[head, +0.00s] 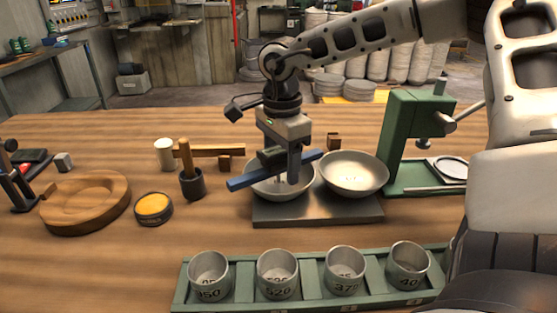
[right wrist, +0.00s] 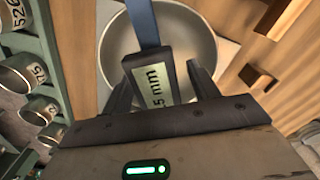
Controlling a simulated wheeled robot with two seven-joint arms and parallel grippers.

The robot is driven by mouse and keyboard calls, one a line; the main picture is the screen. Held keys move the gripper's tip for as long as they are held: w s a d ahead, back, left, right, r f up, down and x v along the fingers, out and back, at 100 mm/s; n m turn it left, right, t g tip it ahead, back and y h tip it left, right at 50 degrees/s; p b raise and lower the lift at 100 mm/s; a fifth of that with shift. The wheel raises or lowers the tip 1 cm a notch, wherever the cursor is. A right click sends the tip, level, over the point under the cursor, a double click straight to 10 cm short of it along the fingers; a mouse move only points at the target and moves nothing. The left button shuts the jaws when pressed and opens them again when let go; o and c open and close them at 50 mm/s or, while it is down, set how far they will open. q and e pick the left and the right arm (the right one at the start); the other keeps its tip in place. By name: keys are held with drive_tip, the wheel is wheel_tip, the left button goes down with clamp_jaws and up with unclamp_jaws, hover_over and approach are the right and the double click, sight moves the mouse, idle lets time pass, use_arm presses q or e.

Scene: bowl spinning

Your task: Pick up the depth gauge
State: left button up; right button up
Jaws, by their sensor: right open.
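The depth gauge (head: 243,181) is a blue bar with a dark body and a small display. It lies across the left steel bowl (head: 262,189), its bar spanning the rim. In the right wrist view the display of the gauge (right wrist: 157,86) shows "5 mm", and the blue bar runs up over the bowl (right wrist: 200,45). My right gripper (head: 283,168) points down over the gauge. Its jaws are open, with one finger on each side of the gauge body in the right wrist view (right wrist: 162,85). Whether they touch it I cannot tell. My left gripper is not in view.
A second steel bowl (head: 354,173) stands close right on the same grey plate (head: 318,213). A green press (head: 398,140) is farther right. A green rack (head: 312,290) of numbered cups lies in front. A mallet, yellow tin and wooden dish (head: 85,202) are left.

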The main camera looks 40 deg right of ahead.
clamp_jaws()
drive_tip(key=shift+r, duration=0.1)
